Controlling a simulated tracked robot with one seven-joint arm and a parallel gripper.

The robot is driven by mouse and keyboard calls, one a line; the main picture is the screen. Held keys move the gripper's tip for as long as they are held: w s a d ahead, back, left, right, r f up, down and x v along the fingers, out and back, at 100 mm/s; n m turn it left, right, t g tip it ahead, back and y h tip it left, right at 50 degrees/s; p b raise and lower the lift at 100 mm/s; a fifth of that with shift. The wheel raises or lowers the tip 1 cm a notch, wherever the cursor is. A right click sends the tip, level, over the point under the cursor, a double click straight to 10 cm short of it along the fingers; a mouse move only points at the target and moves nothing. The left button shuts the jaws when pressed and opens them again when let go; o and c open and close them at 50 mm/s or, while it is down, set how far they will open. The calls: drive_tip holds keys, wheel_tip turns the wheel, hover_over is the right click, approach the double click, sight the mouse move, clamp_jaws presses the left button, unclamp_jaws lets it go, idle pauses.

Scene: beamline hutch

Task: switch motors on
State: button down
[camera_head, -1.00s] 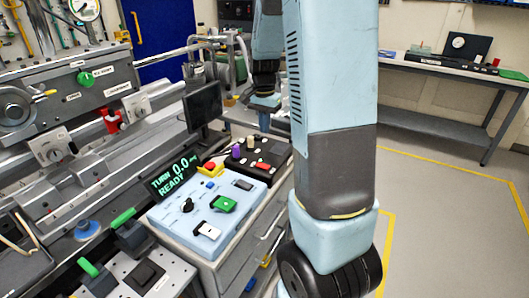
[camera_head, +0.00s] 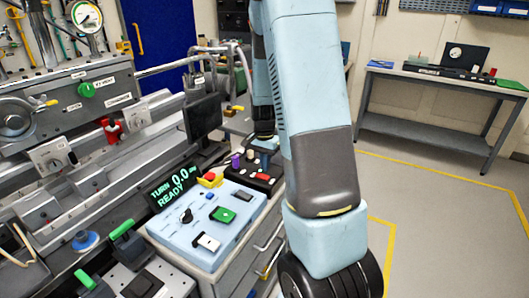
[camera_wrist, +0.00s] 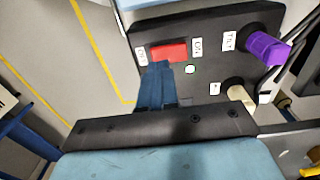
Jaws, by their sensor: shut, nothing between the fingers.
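A black control box (camera_wrist: 205,80) fills the upper middle of the wrist view; it also shows in the head view (camera_head: 240,186). On it is a red rocker switch (camera_wrist: 172,50) between two small white labels; the right one seems to read ON. The box also carries a purple knob (camera_wrist: 262,50) and a cream knob (camera_wrist: 240,94). My gripper (camera_wrist: 158,66) is shut and empty, its blue fingertips at the lower left edge of the red switch. I cannot tell whether they touch it.
A light-blue panel (camera_head: 170,233) stands in front of the black box, with a green switch (camera_head: 222,215), a red-topped button (camera_head: 209,176) and a display (camera_head: 172,188) reading READY. A dark monitor (camera_head: 203,117) stands behind. Open floor lies to the right.

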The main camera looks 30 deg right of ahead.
sight(265, 177)
drive_tip(key=shift+f, duration=1.65)
drive_tip(key=shift+f, duration=0.1)
drive_tip(key=shift+s, duration=0.1)
drive_tip(key=shift+w+a+r, duration=0.25)
drive_tip(key=shift+w+a, duration=0.15)
drive_tip(key=shift+w, duration=0.3)
wheel_tip(265, 177, up, 14)
